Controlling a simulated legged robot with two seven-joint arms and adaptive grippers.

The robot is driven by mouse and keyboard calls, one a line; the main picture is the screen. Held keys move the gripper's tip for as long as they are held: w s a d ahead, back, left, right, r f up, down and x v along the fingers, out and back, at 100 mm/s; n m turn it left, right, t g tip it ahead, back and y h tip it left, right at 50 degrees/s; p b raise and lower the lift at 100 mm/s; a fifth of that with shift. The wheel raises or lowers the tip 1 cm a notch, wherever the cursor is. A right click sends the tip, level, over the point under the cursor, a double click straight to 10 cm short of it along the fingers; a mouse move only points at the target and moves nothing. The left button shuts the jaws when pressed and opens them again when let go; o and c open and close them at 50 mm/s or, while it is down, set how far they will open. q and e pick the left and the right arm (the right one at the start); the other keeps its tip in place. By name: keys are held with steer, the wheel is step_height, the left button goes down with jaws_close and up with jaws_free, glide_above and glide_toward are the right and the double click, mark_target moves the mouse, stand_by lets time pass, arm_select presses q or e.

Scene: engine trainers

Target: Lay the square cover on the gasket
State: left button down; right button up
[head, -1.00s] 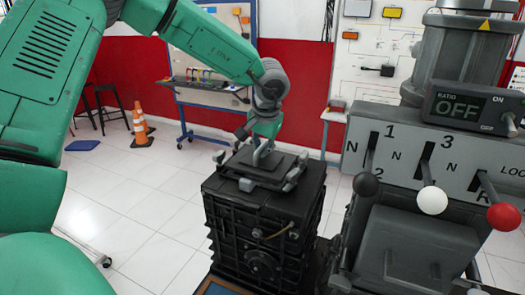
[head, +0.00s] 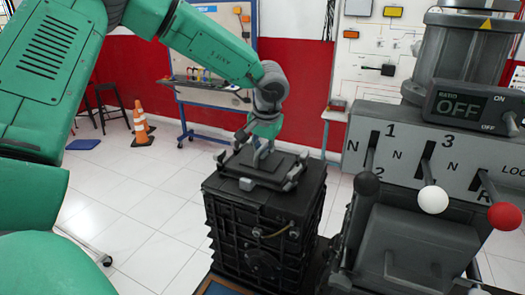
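The square cover (head: 275,168) is a dark grey square plate with an upright handle in its middle. It is on top of the black ribbed housing (head: 262,232), near the middle of the head view, and looks roughly level. My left gripper (head: 262,152) is directly above the cover, its fingers down at the handle. Whether they are shut on the handle is too small to tell. I cannot make out the gasket as a separate part; the cover may hide it. I cannot tell whether the cover rests fully flat. My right gripper is not in view.
A grey control panel (head: 410,160) with several levers and a display reading OFF stands close on the right. An orange cone (head: 140,128) and stools are at the back left. A wheeled board (head: 212,85) stands behind. Tiled floor (head: 130,205) left of the housing is open.

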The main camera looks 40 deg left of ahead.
arm_select(q)
steer(key=shift+f, duration=0.45)
stand_by(0.3)
steer(key=c, duration=1.6)
jaws_free()
steer(key=shift+c, duration=0.2)
steer(key=v, duration=1.2)
steer(key=shift+f, duration=0.15)
